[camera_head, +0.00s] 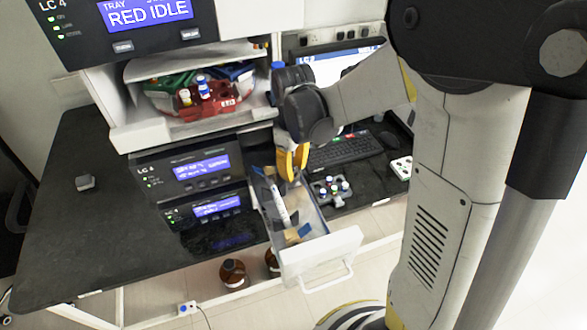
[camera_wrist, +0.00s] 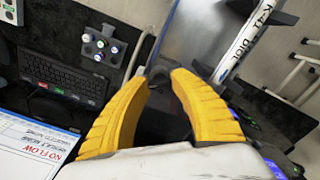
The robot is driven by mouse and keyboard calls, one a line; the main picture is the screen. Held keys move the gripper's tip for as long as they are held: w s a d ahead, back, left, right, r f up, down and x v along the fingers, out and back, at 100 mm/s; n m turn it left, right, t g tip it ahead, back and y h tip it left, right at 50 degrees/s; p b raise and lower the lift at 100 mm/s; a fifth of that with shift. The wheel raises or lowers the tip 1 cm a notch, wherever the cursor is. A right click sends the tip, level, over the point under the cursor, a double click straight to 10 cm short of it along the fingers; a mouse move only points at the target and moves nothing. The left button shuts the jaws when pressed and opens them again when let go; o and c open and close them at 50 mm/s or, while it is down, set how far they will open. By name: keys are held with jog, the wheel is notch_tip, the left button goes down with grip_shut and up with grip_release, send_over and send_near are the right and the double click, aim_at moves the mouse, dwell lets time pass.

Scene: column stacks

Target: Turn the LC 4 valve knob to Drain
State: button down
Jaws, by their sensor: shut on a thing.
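My gripper (camera_head: 291,176) has yellow fingers and points down at the back right of an open drawer (camera_head: 311,215) under the LC 4 stack. In the wrist view my gripper (camera_wrist: 162,76) has its fingertips close together on either side of a thin grey-blue strip (camera_wrist: 168,42). The strip looks like the drawer's side wall, but the exact contact is unclear. The LC 4 modules (camera_head: 190,165) stand left of the drawer with lit blue screens. I cannot make out the valve knob or its Drain mark in either view.
A labelled column (camera_wrist: 252,35) lies in the drawer. A keyboard (camera_head: 345,150) and a small rack of vials (camera_head: 333,190) are right of the drawer. The upper module (camera_head: 140,30) and tray bay (camera_head: 207,97) rise at left. Brown bottles (camera_head: 233,273) stand below.

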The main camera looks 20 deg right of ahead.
aim_at(294, 170)
jog(key=shift+n, duration=1)
jog(key=c, duration=1.1)
grip_release()
jog(key=shift+o, duration=0.2)
notch_tip(294, 170, up, 12)
jog(key=shift+s, duration=0.1)
